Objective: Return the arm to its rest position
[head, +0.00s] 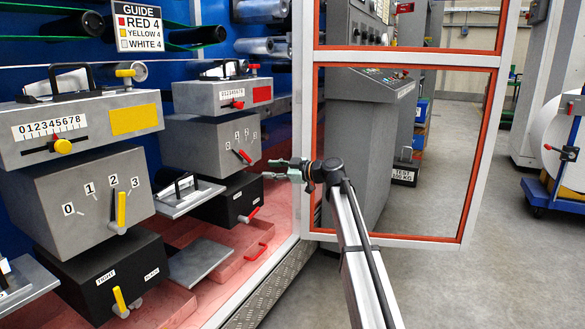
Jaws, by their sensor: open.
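My gripper (284,171) is at the middle of the head view, at the end of my arm, which reaches up from the lower right. Its fingers point left toward the machine and are open, with nothing between them. They are in front of the red-floored bay, to the right of the grey box with the red lever (245,156) and apart from it as far as I can tell. The rest position itself is not marked in view.
An orange-edged door panel (468,160) stands open just behind my arm at right. Grey boxes with yellow levers (121,210) and a guide sign (138,26) are at left. A red handle (257,252) is low in the bay. Grey floor (500,270) is clear at right.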

